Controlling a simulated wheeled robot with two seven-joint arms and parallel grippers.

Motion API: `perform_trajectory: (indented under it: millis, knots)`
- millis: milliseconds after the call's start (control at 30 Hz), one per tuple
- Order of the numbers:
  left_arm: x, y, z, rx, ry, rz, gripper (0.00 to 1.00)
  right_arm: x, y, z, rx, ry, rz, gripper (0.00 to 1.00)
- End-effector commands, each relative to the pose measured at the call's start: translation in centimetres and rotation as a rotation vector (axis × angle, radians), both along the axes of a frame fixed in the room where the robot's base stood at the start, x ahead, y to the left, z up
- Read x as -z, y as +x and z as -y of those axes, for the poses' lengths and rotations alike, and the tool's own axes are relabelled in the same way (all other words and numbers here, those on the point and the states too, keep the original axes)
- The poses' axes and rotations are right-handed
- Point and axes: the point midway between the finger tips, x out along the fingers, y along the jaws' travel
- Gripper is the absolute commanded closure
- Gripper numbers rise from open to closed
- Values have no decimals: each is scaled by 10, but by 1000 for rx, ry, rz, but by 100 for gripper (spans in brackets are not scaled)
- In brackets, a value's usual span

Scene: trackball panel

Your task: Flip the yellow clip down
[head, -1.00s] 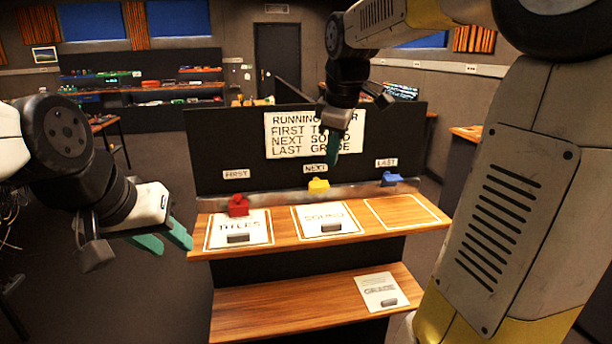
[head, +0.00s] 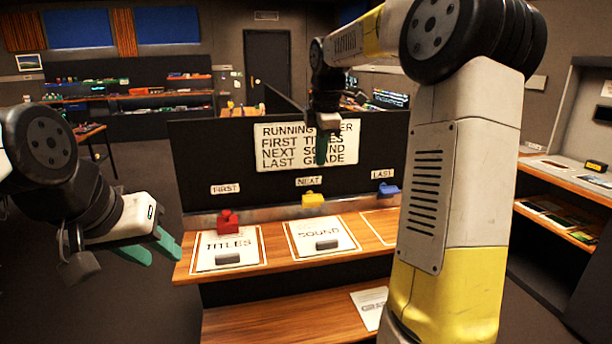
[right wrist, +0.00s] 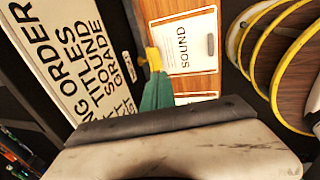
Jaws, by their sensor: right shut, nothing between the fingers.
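The yellow clip (head: 313,200) sits on the grey rail below the NEXT label, behind the SOUND card (head: 321,235). It also shows in the right wrist view (right wrist: 153,56), just past my right fingertips. My right gripper (head: 321,155) is shut and empty, pointing down in front of the running order sign, above the clip. In the right wrist view its teal fingers (right wrist: 157,88) line up with the clip; whether they touch it I cannot tell there, but the head view shows a gap. My left gripper (head: 155,249) is open and empty, left of the panel.
A red clip (head: 229,221) stands lower, at the TITLES card (head: 228,248). A blue clip (head: 388,190) is under LAST, above an empty outlined space partly hidden by my right arm. Another card (head: 368,305) lies on the lower shelf. A dark upright board (head: 220,150) backs the panel.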

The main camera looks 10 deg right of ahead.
Motion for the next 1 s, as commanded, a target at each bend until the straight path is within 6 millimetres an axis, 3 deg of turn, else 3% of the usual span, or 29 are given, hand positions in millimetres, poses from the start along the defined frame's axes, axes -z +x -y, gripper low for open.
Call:
perform_trajectory:
  millis: [400,600,1000]
  knots:
    - [0,0,0,0,0,0,64,82,21,-1,-1,1,-4,100]
    - [0,0,0,0,0,0,64,113,29,-1,1,1,-3,100]
    - [0,0,0,0,0,0,64,127,34,-1,1,0,0,100]
